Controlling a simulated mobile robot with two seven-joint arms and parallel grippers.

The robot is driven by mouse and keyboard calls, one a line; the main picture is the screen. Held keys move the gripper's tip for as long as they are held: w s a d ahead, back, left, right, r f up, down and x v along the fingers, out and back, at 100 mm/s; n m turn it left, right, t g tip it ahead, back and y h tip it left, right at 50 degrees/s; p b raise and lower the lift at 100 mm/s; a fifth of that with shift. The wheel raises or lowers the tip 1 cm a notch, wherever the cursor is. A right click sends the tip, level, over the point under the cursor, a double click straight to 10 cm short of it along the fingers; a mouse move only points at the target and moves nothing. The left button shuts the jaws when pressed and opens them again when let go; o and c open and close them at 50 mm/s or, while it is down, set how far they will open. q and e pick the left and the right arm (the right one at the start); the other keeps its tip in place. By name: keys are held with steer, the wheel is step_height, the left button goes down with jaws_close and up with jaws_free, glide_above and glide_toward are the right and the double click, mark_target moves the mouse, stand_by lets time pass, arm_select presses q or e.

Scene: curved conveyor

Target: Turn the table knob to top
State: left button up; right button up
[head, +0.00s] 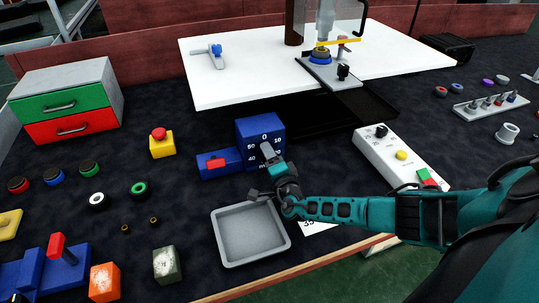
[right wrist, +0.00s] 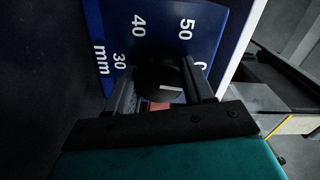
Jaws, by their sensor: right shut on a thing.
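A blue box (head: 259,128) with a white printed scale stands on the dark table in the middle of the head view. The scale reads 0 at the top, with 50, 40, 30 and mm also legible in the right wrist view on the blue face (right wrist: 217,22). A black round knob (right wrist: 158,74) with a short white mark sits on this face. My right gripper (head: 268,153) reaches the face from the front; in the right wrist view its fingers (right wrist: 160,88) are shut around the knob. The head view hides the knob behind the gripper. My left gripper is not in view.
A blue block with a red button (head: 215,164) adjoins the box on the left. A grey tray (head: 250,237) lies in front. A white control panel (head: 398,157) stands to the right, and a white raised board (head: 230,82) behind. A yellow block with a red button (head: 161,145) is left.

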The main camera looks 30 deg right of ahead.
steer(key=shift+d, duration=0.2)
stand_by(0.5)
steer(key=o, duration=0.8)
steer(key=shift+o, duration=0.9)
steer(key=shift+a, duration=0.1)
steer(key=v, duration=1.3)
steer(key=shift+r, duration=0.1)
